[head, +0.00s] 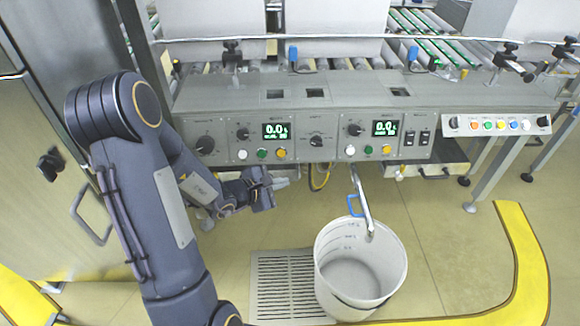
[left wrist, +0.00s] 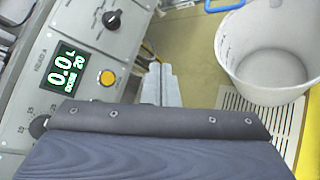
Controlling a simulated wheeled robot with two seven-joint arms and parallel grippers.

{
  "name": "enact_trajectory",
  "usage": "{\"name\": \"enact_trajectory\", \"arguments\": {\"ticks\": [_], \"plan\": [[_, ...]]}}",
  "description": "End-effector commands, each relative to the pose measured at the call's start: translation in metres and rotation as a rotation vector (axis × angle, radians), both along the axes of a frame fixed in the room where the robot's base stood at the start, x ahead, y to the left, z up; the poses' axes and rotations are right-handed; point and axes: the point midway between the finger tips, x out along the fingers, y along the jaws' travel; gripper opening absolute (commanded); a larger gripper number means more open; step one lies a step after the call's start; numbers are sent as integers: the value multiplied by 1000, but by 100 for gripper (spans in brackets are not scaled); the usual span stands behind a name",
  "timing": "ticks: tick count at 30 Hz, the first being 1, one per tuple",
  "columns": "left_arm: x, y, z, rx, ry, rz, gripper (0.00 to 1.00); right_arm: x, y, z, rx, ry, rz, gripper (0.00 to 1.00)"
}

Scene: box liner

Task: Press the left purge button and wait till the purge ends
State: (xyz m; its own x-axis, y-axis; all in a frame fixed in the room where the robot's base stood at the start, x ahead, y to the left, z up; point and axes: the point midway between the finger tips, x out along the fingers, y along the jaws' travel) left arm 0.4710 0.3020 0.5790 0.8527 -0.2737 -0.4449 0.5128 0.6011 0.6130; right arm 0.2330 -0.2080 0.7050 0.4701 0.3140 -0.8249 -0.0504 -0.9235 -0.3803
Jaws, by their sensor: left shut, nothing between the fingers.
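The left control panel (head: 225,141) has a display (head: 276,131) reading 0.0 and a row of white (head: 242,154), green (head: 262,153) and yellow (head: 279,152) buttons. The labels are too small to tell which one is the purge button. My left gripper (head: 281,182) is shut and empty, in front of and below the yellow button, apart from the panel. In the left wrist view its fingers (left wrist: 160,86) are to the right of the yellow button (left wrist: 107,78), and the display (left wrist: 62,78) reads 0.0 L. My right gripper is not in view.
A right panel has its own display (head: 384,128) and buttons. A white bucket (head: 389,249) stands on the floor under a pipe with a blue handle (head: 355,205), beside a floor grate (head: 284,287). A yellow barrier (head: 528,250) curves at the right.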

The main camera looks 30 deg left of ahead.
Motion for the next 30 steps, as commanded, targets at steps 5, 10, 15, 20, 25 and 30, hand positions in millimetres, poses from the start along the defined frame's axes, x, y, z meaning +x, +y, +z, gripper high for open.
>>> {"name": "enact_trajectory", "arguments": {"ticks": [5,10,15,20,25,30], "plan": [[0,0,1,1,-1,0,0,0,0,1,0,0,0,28],[2,1,0,0,-1,-1,0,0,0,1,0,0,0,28],[13,8,-4,0,1,-1,0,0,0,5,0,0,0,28],[32,19,-11,1,0,-1,0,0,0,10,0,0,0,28],[51,31,-19,1,0,-1,0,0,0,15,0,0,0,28],[64,39,-27,2,-2,-3,0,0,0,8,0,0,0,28]]}}
